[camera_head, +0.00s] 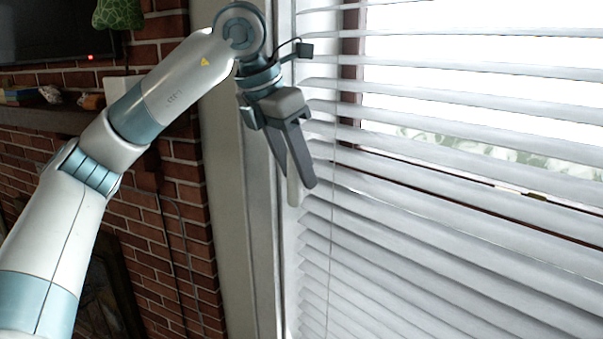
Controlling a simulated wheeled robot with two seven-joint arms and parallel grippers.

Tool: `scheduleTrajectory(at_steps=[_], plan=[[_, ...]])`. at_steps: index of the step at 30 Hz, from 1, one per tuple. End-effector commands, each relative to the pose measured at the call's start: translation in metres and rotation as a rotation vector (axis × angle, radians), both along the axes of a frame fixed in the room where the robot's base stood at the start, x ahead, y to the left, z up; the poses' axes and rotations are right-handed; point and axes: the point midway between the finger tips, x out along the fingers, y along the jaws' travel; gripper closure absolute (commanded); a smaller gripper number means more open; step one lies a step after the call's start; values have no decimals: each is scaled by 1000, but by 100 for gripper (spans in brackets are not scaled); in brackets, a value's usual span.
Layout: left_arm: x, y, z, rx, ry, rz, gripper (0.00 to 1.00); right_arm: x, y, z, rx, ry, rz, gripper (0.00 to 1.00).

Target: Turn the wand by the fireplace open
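The wand (293,192) is a short pale rod end hanging at the left edge of the window blinds, beside the window frame. Its upper part is hidden behind my gripper. My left gripper (299,182) reaches down over it from above, with its two dark fingers pointing down. The wand's lower end shows between the fingers and pokes out just below their tips. Whether the fingers press on the wand cannot be told from this angle. The white blinds (430,235) have tilted slats, with bright gaps in the upper part. My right gripper is not in view.
A red brick fireplace wall (180,190) stands at the left, with a dark mantel shelf (45,118) carrying small objects. A dark screen (50,30) is above it. The pale window frame (240,240) runs close beside my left gripper. A thin cord (331,240) hangs before the slats.

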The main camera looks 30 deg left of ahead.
Motion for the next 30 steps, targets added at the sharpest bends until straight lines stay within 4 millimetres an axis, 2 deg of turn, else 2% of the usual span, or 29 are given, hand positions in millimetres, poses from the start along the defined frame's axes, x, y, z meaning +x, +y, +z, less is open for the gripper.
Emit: scheduleTrajectory(at_steps=[3,9,20,24,25,30], plan=[[5,-2,-14,1,4,1,61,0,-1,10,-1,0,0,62],[11,-5,-29,1,2,0,61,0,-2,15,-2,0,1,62],[12,-6,-33,0,0,0,61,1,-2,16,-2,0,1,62],[12,-6,-33,0,0,0,94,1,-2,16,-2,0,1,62],[12,-6,-33,0,0,0,100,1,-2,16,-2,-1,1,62],[12,-6,-33,0,0,-7,100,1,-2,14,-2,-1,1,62]])
